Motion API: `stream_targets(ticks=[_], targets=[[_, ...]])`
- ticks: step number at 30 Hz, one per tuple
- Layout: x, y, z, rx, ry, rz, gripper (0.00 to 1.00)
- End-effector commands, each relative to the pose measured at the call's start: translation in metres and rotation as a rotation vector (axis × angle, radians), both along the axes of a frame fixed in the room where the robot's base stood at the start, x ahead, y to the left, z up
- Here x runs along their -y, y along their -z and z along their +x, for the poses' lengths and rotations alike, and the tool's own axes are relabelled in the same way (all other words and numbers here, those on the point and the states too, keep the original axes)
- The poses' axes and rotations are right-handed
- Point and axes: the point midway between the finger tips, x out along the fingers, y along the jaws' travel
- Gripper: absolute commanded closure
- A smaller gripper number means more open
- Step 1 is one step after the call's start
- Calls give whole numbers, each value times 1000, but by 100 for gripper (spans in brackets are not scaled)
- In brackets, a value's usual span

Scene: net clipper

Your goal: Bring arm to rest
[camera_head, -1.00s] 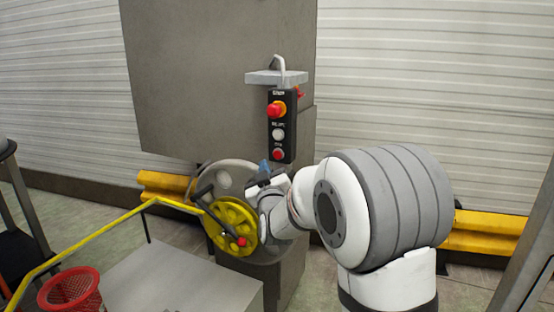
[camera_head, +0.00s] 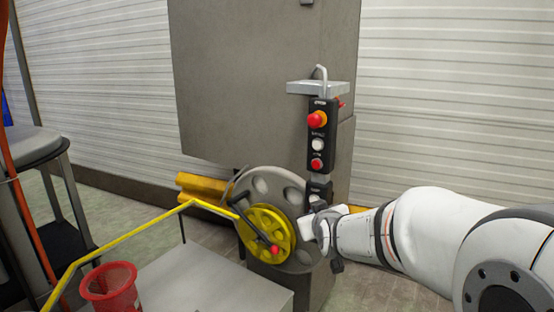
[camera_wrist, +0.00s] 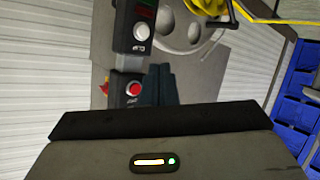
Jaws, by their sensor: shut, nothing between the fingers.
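My arm reaches in from the lower right of the head view. My gripper (camera_head: 318,200) is at its end, in front of the machine and just below the black control box (camera_head: 322,135). In the wrist view my gripper (camera_wrist: 160,72) shows two dark fingers pressed together with nothing between them. The control box also shows in the wrist view (camera_wrist: 137,60), beside the fingers. I cannot tell for certain whether the fingers touch it; they hold nothing.
A grey wheel with a yellow hub (camera_head: 265,232) and crank stands left of my gripper. A yellow rail (camera_head: 120,245) and a red basket (camera_head: 110,288) are at lower left. A grey machine cabinet (camera_head: 260,80) is behind. Blue bins (camera_wrist: 298,110) show in the wrist view.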

Motion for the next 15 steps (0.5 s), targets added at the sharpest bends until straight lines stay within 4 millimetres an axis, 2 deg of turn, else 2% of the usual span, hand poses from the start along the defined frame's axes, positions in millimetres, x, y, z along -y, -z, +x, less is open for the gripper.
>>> stream_targets(ticks=[1, 5, 9, 12, 15], targets=[[6, 6, -22, -81, 10, 18, 100], [17, 33, -82, -317, 48, 65, 100], [29, 58, -156, -566, 113, 105, 100], [37, 72, -207, -725, 168, 125, 100], [42, 81, -249, -849, 216, 139, 100]])
